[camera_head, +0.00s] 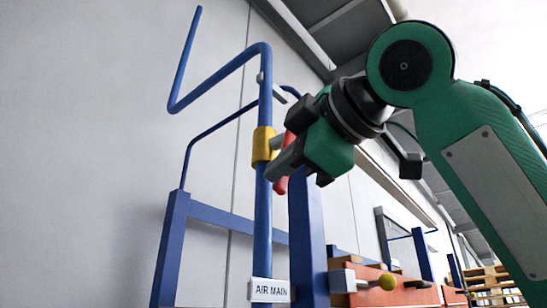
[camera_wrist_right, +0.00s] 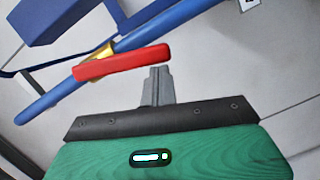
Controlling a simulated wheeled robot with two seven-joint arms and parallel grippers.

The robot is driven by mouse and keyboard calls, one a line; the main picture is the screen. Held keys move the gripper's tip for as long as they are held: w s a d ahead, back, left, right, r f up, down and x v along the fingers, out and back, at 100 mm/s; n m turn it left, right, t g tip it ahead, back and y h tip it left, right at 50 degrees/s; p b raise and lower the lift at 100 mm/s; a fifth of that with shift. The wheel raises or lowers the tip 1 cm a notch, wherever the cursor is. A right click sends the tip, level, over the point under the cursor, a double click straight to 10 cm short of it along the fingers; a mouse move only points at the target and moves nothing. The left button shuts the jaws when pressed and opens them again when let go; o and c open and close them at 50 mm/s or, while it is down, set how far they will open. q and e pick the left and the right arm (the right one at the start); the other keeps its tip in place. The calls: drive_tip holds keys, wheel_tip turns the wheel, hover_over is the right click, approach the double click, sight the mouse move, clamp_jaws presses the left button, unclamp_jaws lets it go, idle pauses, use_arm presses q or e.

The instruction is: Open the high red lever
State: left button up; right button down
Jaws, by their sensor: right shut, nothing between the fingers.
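The red lever (camera_head: 281,186) sits on a yellow valve body (camera_head: 262,144) on an upright blue pipe, high up. In the head view my right gripper (camera_head: 273,172) covers much of the lever; only bits of red show around it. In the right wrist view the whole lever (camera_wrist_right: 122,62) shows as a straight red bar across the yellow fitting (camera_wrist_right: 97,56) and blue pipe. There my right gripper (camera_wrist_right: 155,70) has its fingers together and empty, tips just by the lever's right part. I cannot tell whether they touch it. My left gripper is not in view.
The blue pipe (camera_head: 263,215) bends left at the top. A white "AIR MAIN" sign (camera_head: 271,290) is low on it. A blue post (camera_head: 308,240) stands close right of the pipe. The grey wall lies behind.

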drive_tip(key=shift+w+d+f+n+t, duration=0.15)
drive_tip(key=shift+w+d+f+n, duration=0.15)
drive_tip(key=shift+w, duration=0.15)
drive_tip(key=shift+w+d+f+n+t, duration=0.15)
drive_tip(key=shift+w+d+f+n, duration=0.15)
drive_tip(key=shift+w, duration=0.1)
